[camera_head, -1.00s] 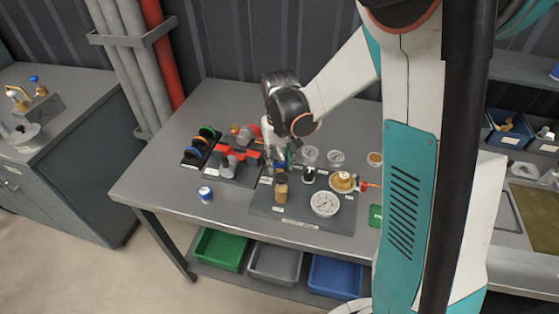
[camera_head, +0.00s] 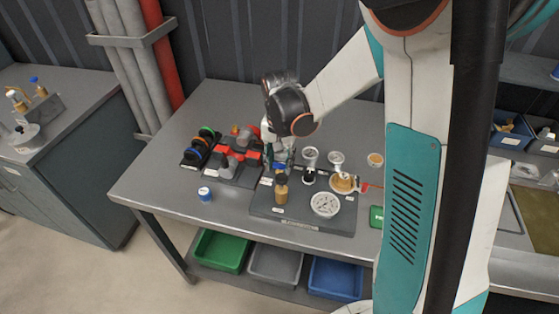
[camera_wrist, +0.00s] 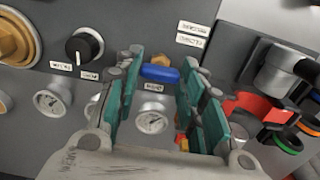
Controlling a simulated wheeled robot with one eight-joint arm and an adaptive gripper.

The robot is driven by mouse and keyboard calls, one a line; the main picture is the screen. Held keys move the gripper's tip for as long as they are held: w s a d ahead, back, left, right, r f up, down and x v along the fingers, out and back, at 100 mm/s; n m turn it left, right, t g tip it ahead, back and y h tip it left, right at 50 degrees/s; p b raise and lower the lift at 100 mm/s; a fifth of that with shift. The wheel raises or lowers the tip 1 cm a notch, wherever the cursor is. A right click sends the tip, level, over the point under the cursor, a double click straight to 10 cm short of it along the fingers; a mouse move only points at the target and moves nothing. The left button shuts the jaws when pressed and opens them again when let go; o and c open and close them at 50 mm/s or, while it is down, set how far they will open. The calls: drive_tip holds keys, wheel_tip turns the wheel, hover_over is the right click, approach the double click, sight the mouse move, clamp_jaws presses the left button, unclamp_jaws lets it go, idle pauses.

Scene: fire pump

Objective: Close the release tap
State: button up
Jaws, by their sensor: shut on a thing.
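The release tap's label is too small to read. A tap with a blue handle (camera_wrist: 160,74) stands on the dark panel (camera_head: 263,203). In the wrist view the blue handle lies crosswise between my gripper's fingertips (camera_wrist: 163,64), and the fingers are shut on it. The tap's body is mostly hidden by the fingers.
A black knob (camera_wrist: 84,46) and a brass valve (camera_wrist: 18,40) sit beside the tap. A bottle-like brass part (camera_head: 282,192) and a white gauge (camera_head: 325,204) are on the panel's front. Red-handled fittings (camera_head: 240,152) stand left.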

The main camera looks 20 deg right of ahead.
sight(280, 164)
idle(0.3)
drive_tip(key=o, duration=1)
drive_tip(key=shift+o, duration=0.2)
drive_tip(key=shift+r, duration=0.1)
wheel_tip(280, 164, up, 12)
drive_tip(key=s+r+n+t, duration=0.2)
drive_tip(key=s+n+t, duration=0.1)
drive_tip(key=s, duration=0.6)
drive_tip(key=s+r+n+t, duration=0.2)
drive_tip(key=s+n+t, duration=0.2)
drive_tip(key=s, duration=0.5)
drive_tip(key=shift+s+r, duration=0.25)
drive_tip(key=shift+r, duration=0.1)
